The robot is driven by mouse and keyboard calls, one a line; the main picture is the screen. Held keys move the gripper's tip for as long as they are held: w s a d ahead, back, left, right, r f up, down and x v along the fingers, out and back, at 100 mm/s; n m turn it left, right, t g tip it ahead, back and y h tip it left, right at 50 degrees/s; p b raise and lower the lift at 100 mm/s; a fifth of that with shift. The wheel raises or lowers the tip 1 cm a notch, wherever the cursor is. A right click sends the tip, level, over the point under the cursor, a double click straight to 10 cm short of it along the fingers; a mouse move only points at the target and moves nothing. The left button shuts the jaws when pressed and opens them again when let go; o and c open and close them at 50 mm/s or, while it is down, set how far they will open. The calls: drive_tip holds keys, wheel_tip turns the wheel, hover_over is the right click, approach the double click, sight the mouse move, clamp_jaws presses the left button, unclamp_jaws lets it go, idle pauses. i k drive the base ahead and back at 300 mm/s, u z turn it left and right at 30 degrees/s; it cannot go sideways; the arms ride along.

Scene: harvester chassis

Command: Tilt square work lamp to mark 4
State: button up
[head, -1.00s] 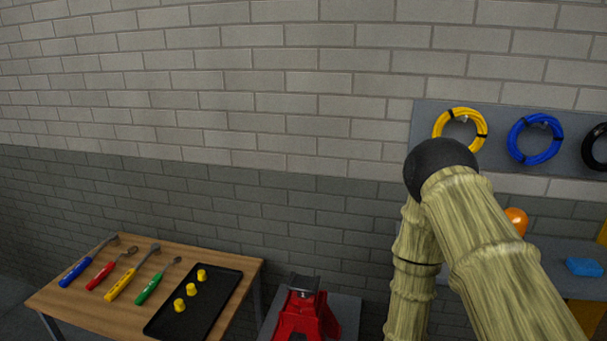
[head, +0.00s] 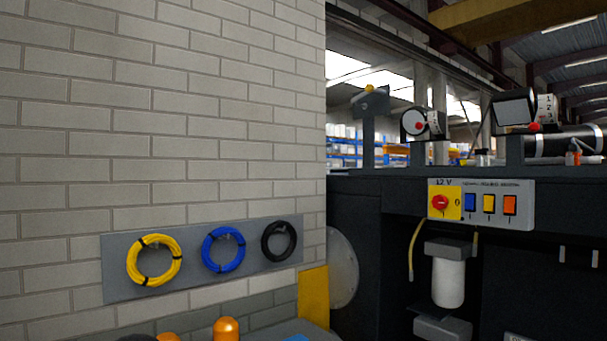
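The square work lamp (head: 512,110) stands on a post at the upper right, on top of the dark machine. Its dark square face is turned to the left and appears tilted slightly. My gripper is out of view.
A round lamp (head: 414,122) with its own scale and red knob stands left of the square lamp. A switch panel (head: 518,211) is below on the dark chassis. A cable board (head: 117,283) hangs on the brick wall.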

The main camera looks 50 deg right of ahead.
sight(515, 107)
drive_tip(key=z, duration=2.85)
